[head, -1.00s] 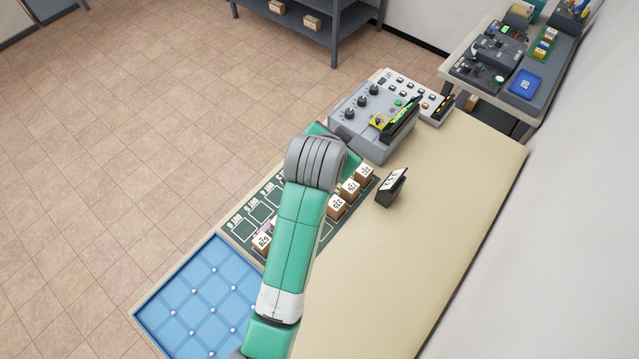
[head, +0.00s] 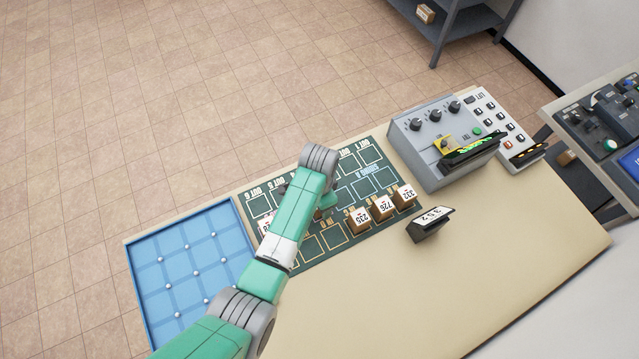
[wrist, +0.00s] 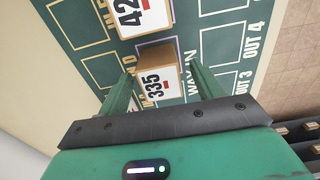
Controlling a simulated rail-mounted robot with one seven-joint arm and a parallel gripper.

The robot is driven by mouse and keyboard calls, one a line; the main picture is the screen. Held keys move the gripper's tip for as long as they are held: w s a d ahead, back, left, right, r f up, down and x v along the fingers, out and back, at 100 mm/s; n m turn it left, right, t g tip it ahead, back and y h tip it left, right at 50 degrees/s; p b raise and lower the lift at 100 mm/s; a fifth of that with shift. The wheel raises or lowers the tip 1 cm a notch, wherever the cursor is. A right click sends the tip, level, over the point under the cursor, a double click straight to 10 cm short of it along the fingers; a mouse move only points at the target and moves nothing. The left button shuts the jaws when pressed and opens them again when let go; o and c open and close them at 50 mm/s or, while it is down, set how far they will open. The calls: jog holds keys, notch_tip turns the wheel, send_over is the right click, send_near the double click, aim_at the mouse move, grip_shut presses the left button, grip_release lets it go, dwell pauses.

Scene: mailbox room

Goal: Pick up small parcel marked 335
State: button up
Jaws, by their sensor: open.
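The small parcel marked 335 (wrist: 153,72) is a brown box with a white label on the green mat, seen in the wrist view. My gripper (wrist: 160,78) is open, with its two green fingers pointing toward this parcel, one on either side of it in the picture. I cannot tell how far above the parcel the fingertips are. In the head view my arm covers this part of the mat, and parcel 335 cannot be made out.
Three parcels (head: 381,208) stand in a row to the right on the green mat (head: 333,238). A black number sign (head: 430,226) stands beside them. A blue tray (head: 170,272) lies left. A grey control box (head: 432,150) stands at the right. The front tabletop is clear.

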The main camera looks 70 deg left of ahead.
notch_tip(320, 180, down, 3)
jog(key=shift+r, duration=0.2)
jog(key=shift+c, duration=0.5)
